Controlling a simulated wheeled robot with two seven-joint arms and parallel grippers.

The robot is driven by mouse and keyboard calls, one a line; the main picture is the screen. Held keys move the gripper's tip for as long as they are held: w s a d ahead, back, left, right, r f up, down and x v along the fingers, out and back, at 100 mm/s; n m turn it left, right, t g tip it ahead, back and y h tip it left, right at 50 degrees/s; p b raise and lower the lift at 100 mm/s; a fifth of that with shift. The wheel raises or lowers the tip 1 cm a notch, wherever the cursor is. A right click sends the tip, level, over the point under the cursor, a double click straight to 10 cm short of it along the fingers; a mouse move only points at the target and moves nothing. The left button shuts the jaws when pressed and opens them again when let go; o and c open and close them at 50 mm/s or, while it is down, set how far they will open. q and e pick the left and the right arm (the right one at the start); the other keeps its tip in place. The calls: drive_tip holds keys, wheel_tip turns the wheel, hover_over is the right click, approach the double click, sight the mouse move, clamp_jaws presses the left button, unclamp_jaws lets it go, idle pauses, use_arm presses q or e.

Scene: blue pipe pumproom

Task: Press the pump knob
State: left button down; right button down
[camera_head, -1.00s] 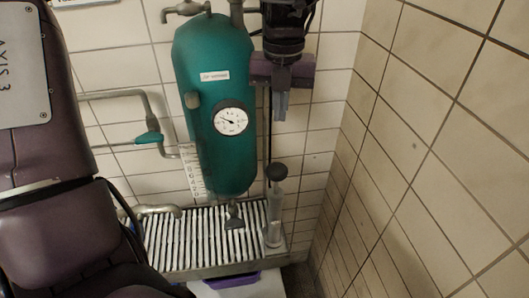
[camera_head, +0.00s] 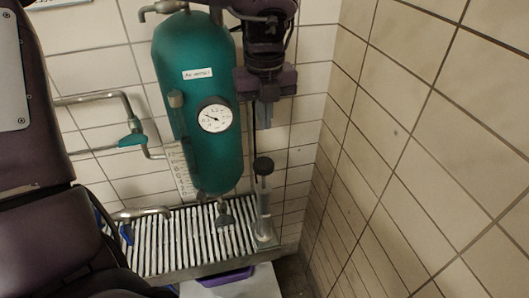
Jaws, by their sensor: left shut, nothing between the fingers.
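The pump knob (camera_head: 263,166) is a dark round cap on top of a pale upright cylinder, the pump (camera_head: 264,208). The pump stands at the right end of a slatted metal grate. My left gripper (camera_head: 267,118) points down above the knob, with its fingers shut and empty. A clear gap separates the fingertips from the knob. My right gripper is not in view.
A green tank (camera_head: 205,150) with a round gauge (camera_head: 214,118) stands just left of the gripper. The slatted grate (camera_head: 190,240) lies below. A tiled wall (camera_head: 400,150) rises close on the right. Pipes (camera_head: 100,98) run along the left wall.

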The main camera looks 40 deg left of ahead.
sight(264, 162)
use_arm(q)
wheel_tip(264, 162, down, 10)
drive_tip(key=p, duration=0.3)
drive_tip(key=shift+f, duration=0.1)
